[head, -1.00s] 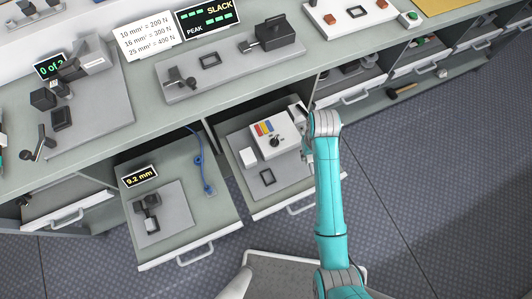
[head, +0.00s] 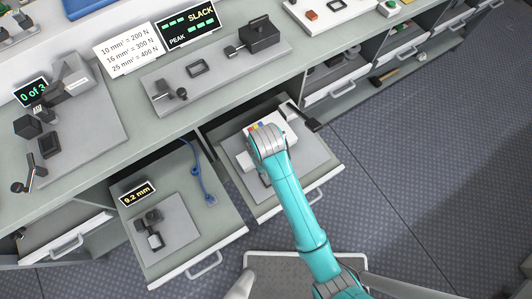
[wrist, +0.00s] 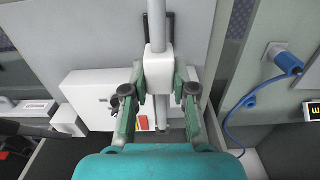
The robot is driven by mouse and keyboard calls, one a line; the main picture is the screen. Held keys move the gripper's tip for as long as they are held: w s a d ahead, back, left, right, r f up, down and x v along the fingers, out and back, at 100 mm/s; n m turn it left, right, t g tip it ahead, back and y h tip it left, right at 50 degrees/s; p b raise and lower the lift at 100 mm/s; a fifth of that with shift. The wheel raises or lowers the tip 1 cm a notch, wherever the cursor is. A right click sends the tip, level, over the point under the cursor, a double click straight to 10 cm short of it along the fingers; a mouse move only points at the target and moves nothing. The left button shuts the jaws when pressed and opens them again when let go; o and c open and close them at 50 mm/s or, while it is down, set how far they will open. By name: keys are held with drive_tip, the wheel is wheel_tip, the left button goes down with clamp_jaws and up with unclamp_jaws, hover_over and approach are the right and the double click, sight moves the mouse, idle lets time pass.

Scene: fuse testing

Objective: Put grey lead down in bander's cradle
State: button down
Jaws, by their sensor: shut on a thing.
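My gripper (wrist: 159,75) is shut on a white block (wrist: 158,62) with a grey rod-like lead (wrist: 156,20) running through it, in the wrist view. The lead's lower end points towards the white box (wrist: 95,90) with coloured stripes, the likely bander. A black bracket (wrist: 170,25), which may be the cradle, shows partly behind the lead. I cannot tell whether the lead touches it. In the head view my wrist covers the gripper, the lead and much of the box (head: 290,131); only part of the coloured stripes shows.
The box stands on a grey plate in an open drawer (head: 318,155). The neighbouring open drawer holds a blue cable (head: 197,180) and a plate with a black clamp (head: 153,222) under a 9.2 mm display (head: 137,194). A black handle (head: 312,125) projects at the box's right. The worktop is above.

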drive_tip(key=shift+f, duration=2.85)
drive_tip(key=shift+f, duration=0.95)
drive_tip(key=shift+r, duration=0.1)
idle(4.1)
